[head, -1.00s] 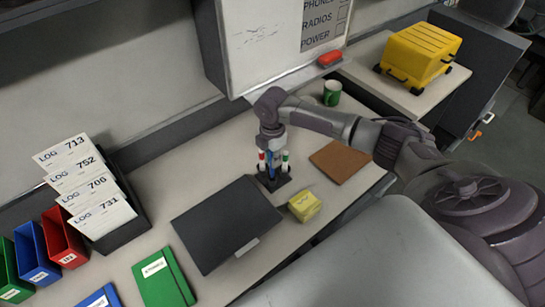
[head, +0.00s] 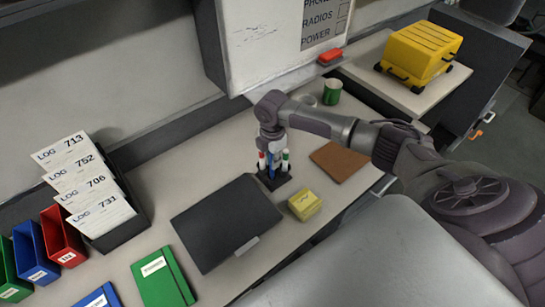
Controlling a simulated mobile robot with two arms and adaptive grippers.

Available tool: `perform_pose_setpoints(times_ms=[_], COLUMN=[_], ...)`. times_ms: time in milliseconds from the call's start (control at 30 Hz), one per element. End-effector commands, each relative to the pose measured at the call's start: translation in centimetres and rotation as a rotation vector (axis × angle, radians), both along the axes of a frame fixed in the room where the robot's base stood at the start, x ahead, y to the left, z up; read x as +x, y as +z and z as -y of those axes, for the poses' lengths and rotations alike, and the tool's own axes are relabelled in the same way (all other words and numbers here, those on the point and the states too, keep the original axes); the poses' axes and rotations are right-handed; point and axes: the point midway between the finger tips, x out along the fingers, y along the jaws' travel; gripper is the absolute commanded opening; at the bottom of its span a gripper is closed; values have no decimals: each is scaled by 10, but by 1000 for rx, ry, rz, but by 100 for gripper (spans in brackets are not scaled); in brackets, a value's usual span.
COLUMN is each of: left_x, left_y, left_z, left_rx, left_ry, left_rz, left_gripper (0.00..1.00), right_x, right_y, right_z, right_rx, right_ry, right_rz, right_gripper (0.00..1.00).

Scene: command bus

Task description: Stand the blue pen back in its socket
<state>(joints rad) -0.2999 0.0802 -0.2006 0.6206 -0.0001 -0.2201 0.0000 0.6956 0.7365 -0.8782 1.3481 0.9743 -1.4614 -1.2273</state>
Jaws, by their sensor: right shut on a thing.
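The blue pen (head: 271,160) is upright, under my right gripper (head: 270,150), which is shut on its upper part. The pen is at the dark pen holder (head: 274,181) on the desk, between a red-capped pen (head: 262,161) and a green-capped pen (head: 285,159) that stand in it. The pen's lower end is hard to see, so I cannot tell whether it is seated in a socket. My left gripper is not in view.
A dark closed folder (head: 220,225) lies left of the holder, and a yellow pad (head: 304,204) lies right of it. A brown notebook (head: 339,160) and a green mug (head: 332,92) are farther right. A whiteboard (head: 275,40) stands behind.

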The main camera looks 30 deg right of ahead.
Motion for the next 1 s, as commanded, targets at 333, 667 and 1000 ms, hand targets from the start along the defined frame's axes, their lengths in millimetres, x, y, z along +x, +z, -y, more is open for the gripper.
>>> perform_pose_setpoints(times_ms=[333,667,1000], left_x=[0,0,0], left_y=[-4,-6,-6], left_z=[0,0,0], left_rx=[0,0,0], left_ry=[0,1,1], left_rz=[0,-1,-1], left_gripper=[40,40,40], right_x=[0,0,0], right_y=[-10,-16,-15], right_z=[0,0,0], right_rx=[0,0,0], right_ry=[0,0,0], right_rz=[-1,-1,0], right_gripper=[0,0,44])
